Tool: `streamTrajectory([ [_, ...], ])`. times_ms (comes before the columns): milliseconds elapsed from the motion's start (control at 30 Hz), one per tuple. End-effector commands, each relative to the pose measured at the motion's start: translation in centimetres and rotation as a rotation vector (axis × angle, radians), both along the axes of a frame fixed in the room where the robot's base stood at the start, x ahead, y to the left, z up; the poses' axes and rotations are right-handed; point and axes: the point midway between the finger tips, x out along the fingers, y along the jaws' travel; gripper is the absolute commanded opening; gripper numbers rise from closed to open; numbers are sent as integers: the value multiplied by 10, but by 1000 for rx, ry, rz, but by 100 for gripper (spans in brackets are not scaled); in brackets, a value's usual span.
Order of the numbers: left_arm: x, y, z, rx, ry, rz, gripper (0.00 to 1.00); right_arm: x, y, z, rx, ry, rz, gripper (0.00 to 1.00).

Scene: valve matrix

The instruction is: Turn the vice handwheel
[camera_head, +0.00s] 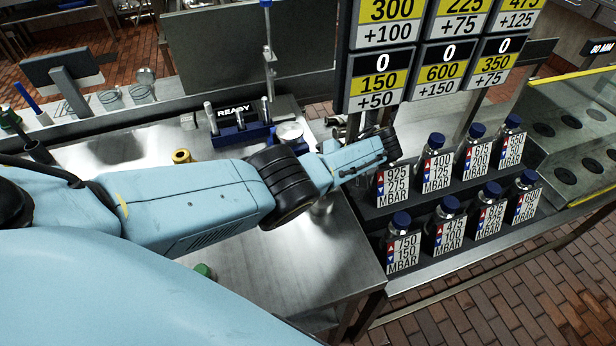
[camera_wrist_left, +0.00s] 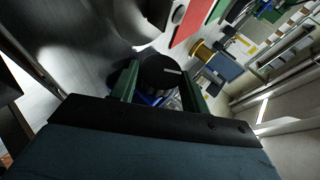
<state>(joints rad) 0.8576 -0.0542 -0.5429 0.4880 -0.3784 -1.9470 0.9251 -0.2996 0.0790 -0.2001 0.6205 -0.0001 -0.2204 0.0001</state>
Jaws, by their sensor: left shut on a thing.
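In the left wrist view a round black handwheel (camera_wrist_left: 160,72) with a pale line on its face sits between the two green fingers of my left gripper (camera_wrist_left: 158,84). The fingers are shut on it, one on each side. A blue part (camera_wrist_left: 148,98), perhaps the vice, shows just below the wheel and is mostly hidden. In the head view my left arm reaches across the bench, and its fingertips and the handwheel are hidden. My right gripper is in neither view.
A blue fixture (camera_head: 240,134) with upright pins and a READY sign (camera_head: 234,111) stands on the metal bench (camera_head: 325,270). Several blue-capped bottles (camera_head: 447,225) with MBAR labels stand in rows at the right, near my forearm. Numbered panels (camera_head: 380,85) hang above them.

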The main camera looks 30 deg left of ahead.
Motion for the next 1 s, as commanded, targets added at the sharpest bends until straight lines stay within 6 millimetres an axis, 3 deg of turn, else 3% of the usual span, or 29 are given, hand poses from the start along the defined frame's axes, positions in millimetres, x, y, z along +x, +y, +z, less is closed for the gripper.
streamTrajectory([
  [600,0,1,-1,25,30,-1,23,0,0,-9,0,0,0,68],
  [633,0,1,-1,25,30,-1,49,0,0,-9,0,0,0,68],
  [767,0,1,-1,24,29,0,66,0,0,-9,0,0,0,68],
  [1000,0,0,-2,22,28,-1,68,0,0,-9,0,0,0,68],
])
